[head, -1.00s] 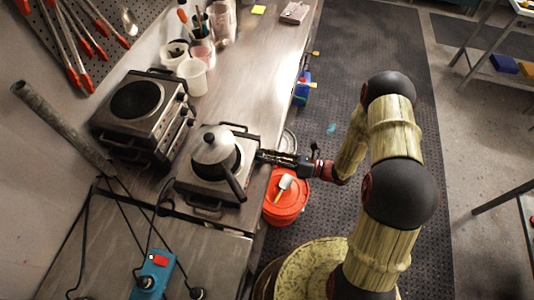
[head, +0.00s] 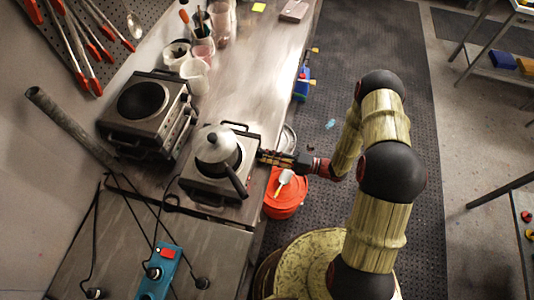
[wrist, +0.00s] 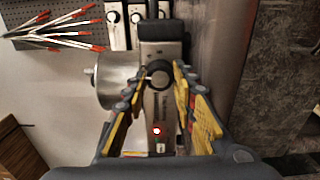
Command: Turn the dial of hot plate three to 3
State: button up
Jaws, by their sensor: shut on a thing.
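In the head view my gripper (head: 268,157) reaches the hot plate's front from the right and the dial is hidden. A red-white light (wrist: 156,131) sits on the panel. The dial's mark and numbers are too small to read.
Stacked hot plates (head: 172,105) stand behind; their dials (wrist: 112,16) show in the wrist view. An orange bucket (head: 283,205) is below my forearm. A blue power strip (head: 160,270) with black cables lies on the near bench. The floor mat right of the bench is mostly clear.

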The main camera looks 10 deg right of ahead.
jog(key=shift+m, duration=0.7)
jog(key=o, duration=1.1)
jog(key=shift+o, duration=0.3)
jog(key=v, duration=0.8)
